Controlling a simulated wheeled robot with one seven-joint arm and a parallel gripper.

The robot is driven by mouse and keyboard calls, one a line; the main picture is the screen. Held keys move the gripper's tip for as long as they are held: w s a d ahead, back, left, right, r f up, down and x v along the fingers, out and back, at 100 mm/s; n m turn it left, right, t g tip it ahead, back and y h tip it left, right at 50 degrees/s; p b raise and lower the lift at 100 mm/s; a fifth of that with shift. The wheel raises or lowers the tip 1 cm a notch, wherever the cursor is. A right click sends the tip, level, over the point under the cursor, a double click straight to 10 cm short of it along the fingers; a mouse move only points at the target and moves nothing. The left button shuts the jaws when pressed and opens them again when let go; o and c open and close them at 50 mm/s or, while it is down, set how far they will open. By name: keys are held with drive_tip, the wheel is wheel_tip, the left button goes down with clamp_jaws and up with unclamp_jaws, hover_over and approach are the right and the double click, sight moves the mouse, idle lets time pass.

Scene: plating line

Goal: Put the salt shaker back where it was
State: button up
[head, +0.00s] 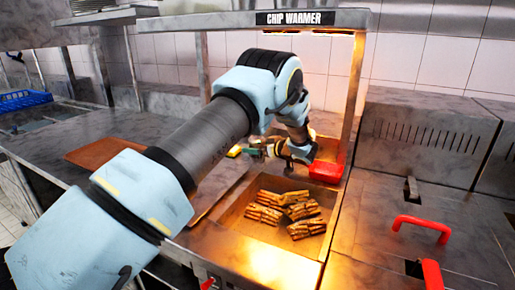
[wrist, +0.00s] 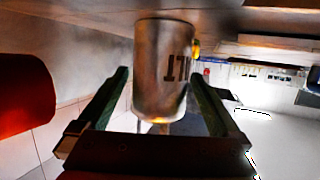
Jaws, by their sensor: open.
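The salt shaker (wrist: 162,65) is a metal cylinder with dark lettering, partly turned out of sight, in the middle of the wrist view. The wrist picture appears upside down, so the lettering is inverted and the shaker's end meets the surface at the top. My gripper (wrist: 160,78) is open, with one green finger on each side of the shaker; small gaps show beside it. In the head view my gripper (head: 251,150) is low under the chip warmer's hood, behind the chip well. I cannot make out the shaker clearly there.
A red container (head: 326,171) stands just right of my gripper. The chip well (head: 252,230) holds several bundles of chips in front. The chip warmer's hood (head: 225,20) and posts frame the space. Fryers with red handles (head: 422,226) are at right; a brown board (head: 103,152) lies left.

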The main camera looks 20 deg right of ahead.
drive_tip(key=b+v, duration=0.3)
drive_tip(key=v, duration=0.9)
drive_tip(key=shift+r+b, duration=0.1)
drive_tip(key=shift+b, duration=0.25)
drive_tip(key=w+a+r+m+g+h, duration=0.1)
drive_tip(key=w+a+r+m+h, duration=0.35)
drive_tip(key=w+a, duration=0.8)
drive_tip(key=s+a+g, duration=0.2)
drive_tip(key=s+a, duration=0.1)
drive_tip(key=a, duration=0.3)
drive_tip(key=s+a+g+h, duration=0.1)
drive_tip(key=s+a, duration=0.2)
drive_tip(key=a, duration=0.3)
drive_tip(key=s+a+f+g+h, duration=0.1)
drive_tip(key=s+a+g, duration=0.1)
drive_tip(key=a, duration=0.4)
drive_tip(key=shift+s+a+f+g, duration=0.1)
drive_tip(key=shift+s+a+g, duration=0.2)
drive_tip(key=shift+s, duration=0.15)
drive_tip(key=s+a+f+g+y, duration=0.1)
drive_tip(key=s+a+g, duration=0.2)
drive_tip(key=s+a, duration=0.5)
drive_tip(key=s+a+f+g+y, duration=0.1)
drive_tip(key=s+a+f+g, duration=0.1)
drive_tip(key=s+a, duration=0.6)
drive_tip(key=shift+s+a+f+g, duration=0.15)
drive_tip(key=shift+s+f+g, duration=0.2)
drive_tip(key=shift+s, duration=0.9)
drive_tip(key=shift+r, duration=0.1)
